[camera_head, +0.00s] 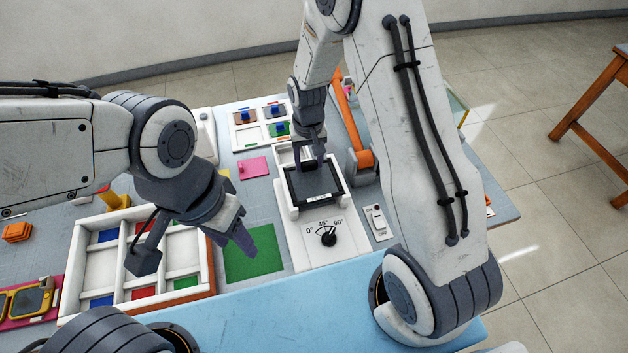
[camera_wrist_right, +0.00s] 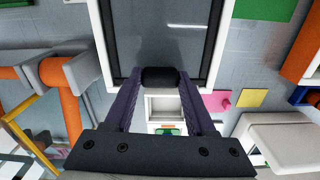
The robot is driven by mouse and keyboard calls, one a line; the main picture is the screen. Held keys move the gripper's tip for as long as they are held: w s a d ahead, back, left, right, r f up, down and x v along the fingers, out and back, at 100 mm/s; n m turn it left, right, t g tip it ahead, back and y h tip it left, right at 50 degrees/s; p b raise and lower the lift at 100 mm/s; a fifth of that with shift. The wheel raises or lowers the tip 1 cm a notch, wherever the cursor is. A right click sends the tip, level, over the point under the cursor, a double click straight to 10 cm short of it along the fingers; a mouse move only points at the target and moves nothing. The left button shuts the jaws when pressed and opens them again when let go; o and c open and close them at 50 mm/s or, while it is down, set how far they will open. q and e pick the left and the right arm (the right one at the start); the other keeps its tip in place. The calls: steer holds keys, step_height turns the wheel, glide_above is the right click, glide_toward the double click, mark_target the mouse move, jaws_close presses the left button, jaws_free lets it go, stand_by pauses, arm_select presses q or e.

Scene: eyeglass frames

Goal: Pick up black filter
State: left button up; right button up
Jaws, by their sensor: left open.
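The black filter (camera_head: 313,182) is a dark square plate in a black frame, lying in the white holder (camera_head: 289,212) above the angle dial in the head view. In the right wrist view the filter (camera_wrist_right: 160,30) shows at the top, with a black tab (camera_wrist_right: 160,77) on its near edge. My right gripper (camera_head: 309,162) points down at the far edge of the filter. In the wrist view its fingers (camera_wrist_right: 160,80) close in on both sides of the tab, with no clear gap. My left gripper (camera_head: 194,248) is open and empty above the white tray and green mat.
The white compartment tray (camera_head: 209,262) holds coloured pads at left. A green square (camera_head: 254,252) and pink square (camera_head: 254,167) lie on the table. An orange-armed device (camera_head: 352,125) stands close to the right of the holder. The dial (camera_head: 329,238) sits in front.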

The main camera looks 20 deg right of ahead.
steer(key=shift+r+p, duration=1.75)
steer(key=shift+r, duration=0.3)
jaws_close()
steer(key=shift+s+f, duration=0.1)
